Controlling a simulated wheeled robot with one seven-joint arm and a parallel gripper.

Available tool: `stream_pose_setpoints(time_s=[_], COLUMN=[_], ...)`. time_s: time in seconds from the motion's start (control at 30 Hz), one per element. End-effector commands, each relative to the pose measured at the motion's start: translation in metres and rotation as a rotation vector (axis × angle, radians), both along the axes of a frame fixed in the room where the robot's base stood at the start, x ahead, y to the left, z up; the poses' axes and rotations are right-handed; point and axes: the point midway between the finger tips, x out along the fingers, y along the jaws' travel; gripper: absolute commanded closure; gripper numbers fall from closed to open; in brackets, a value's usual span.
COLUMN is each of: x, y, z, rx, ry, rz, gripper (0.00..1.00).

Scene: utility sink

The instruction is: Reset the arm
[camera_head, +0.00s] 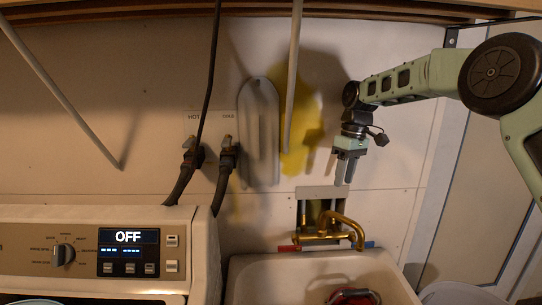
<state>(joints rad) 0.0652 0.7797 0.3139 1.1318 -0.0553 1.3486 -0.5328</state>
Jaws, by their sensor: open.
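My gripper (345,168) hangs from my green arm (415,80) at the right and points down. It is open and holds nothing. It is in the air above and a little right of the brass faucet (328,228). The arm reaches in from the right edge and is bent at the wrist. No part of the gripper appears to touch anything.
The white sink (275,275) is below, with a red and dark object (352,297) in it, cut off by the frame. A washer (40,285) showing OFF stands at left. Hoses (222,180) run to wall valves. A shelf (250,12) spans the top.

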Motion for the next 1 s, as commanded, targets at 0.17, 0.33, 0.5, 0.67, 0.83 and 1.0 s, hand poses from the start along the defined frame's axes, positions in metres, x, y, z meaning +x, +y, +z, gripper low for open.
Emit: stream_pose_setpoints(time_s=[0.17,0.33,0.5,0.67,0.83,1.0], x=[-0.08,-0.174,-0.274,-0.358,-0.411,-0.427], y=[0.077,0.123,0.136,0.123,0.102,0.092], z=[0.017,0.018,0.007,-0.012,-0.029,-0.036], rx=[-0.008,-0.023,-0.048,-0.073,-0.09,-0.096], ry=[-0.017,-0.035,-0.057,-0.084,-0.107,-0.115], rz=[0.03,0.034,0.021,-0.007,-0.035,-0.047], gripper=[0.59,0.59,0.59,0.59,0.59,0.59])
